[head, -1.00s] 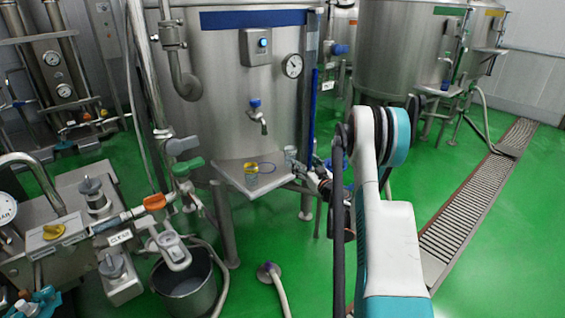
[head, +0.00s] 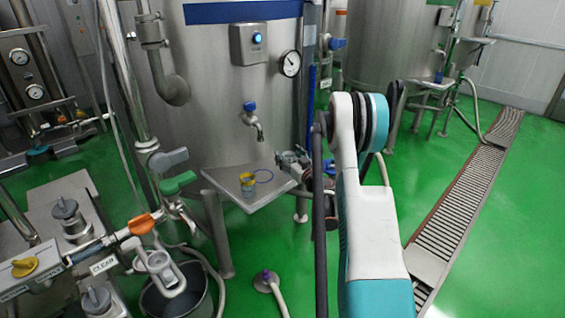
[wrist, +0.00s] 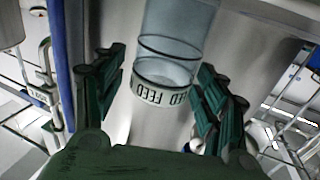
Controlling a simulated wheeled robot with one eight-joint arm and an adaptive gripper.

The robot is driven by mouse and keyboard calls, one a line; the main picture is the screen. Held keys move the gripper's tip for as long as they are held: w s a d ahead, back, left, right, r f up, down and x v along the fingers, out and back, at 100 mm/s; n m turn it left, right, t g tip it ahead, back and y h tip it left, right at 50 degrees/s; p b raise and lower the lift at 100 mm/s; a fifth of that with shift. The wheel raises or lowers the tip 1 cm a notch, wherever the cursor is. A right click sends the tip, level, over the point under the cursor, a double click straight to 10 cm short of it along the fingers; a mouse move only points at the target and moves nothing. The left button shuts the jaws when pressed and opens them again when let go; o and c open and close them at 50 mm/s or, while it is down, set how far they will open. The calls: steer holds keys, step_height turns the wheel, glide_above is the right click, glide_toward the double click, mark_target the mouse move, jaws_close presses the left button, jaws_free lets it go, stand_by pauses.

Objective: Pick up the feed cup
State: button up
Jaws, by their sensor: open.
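The feed cup (wrist: 174,62) is clear, with dark rings and a pale band reading FEED, upside down in the wrist view. It stands out between the two green fingers of my gripper (wrist: 163,65). The fingers are open, one on each side of the cup, and a gap shows at least on the left.
Valves and pipes (head: 150,222) crowd the left, with a bucket (head: 183,290) below. Green floor is open at right beside the drain grate (head: 465,190).

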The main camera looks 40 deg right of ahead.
steer(key=shift+r, duration=0.1)
steer(key=c, duration=1.2)
steer(key=shift+r, duration=0.1)
